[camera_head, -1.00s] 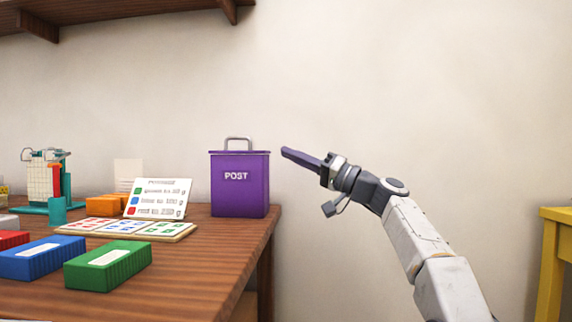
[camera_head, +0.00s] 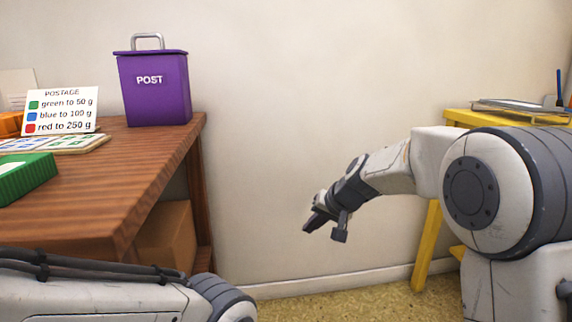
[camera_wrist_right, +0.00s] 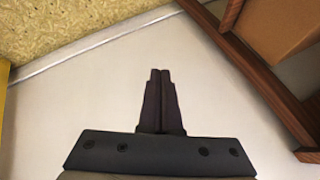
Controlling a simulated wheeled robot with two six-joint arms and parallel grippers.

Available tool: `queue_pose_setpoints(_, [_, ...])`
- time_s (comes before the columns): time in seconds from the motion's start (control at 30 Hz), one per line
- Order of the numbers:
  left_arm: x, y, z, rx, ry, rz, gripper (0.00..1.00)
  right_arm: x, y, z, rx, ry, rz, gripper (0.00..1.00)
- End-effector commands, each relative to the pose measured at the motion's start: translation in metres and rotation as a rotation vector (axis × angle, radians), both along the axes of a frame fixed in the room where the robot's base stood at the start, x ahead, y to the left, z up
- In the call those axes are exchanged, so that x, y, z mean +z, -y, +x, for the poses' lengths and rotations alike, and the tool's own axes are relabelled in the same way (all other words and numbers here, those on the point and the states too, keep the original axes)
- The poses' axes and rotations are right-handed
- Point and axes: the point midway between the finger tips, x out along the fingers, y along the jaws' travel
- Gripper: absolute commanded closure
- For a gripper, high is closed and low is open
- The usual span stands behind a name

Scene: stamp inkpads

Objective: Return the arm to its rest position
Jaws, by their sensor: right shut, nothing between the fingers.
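My right gripper (camera_head: 312,222) hangs in the open space between the wooden table and the yellow table, pointing down and to the left in the head view. Its two dark fingers are pressed together with nothing between them, as the right wrist view (camera_wrist_right: 159,75) shows. It is apart from both tables. My left arm shows at the bottom left of the head view, but its gripper is out of the picture.
The wooden table (camera_head: 120,180) holds a purple post box (camera_head: 155,95), a postage sign (camera_head: 62,110), a stamp sheet (camera_head: 82,143) and a green inkpad (camera_head: 25,175). A cardboard box (camera_head: 167,237) sits beneath. A yellow table (camera_head: 432,245) stands right, with papers (camera_head: 515,108) on top.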

Motion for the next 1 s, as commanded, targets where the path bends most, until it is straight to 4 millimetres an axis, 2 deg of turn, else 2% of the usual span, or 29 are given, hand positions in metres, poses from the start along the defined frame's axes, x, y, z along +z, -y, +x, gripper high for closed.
queue_pose_setpoints(0.03, [0.000, 0.000, 0.000, 0.000, 0.000, 0.000, 0.59, -0.021, 0.020, -0.027, -0.009, -0.041, -0.065, 1.00])
queue_pose_setpoints(0.2, [0.000, 0.000, 0.000, 0.000, 0.000, 0.000, 0.59, -0.075, 0.071, -0.111, 0.005, -0.143, -0.255, 1.00])
queue_pose_setpoints(0.4, [0.000, 0.000, 0.000, 0.000, 0.000, 0.000, 0.59, -0.113, 0.106, -0.191, 0.054, -0.220, -0.394, 1.00])
queue_pose_setpoints(0.57, [0.000, 0.000, 0.000, 0.000, 0.000, 0.000, 0.59, -0.135, 0.124, -0.247, 0.107, -0.266, -0.470, 1.00])
queue_pose_setpoints(0.6, [0.020, 0.000, 0.000, 0.000, -0.001, 0.001, 0.59, -0.109, 0.112, -0.243, 0.135, -0.255, -0.468, 1.00])
queue_pose_setpoints(0.87, [0.076, 0.000, 0.000, 0.000, 0.000, 0.000, 0.59, -0.038, 0.066, -0.267, 0.301, -0.262, -0.474, 1.00])
queue_pose_setpoints(1.0, [0.119, 0.000, 0.000, 0.000, 0.000, 0.000, 0.59, 0.016, 0.036, -0.290, 0.426, -0.266, -0.482, 1.00])
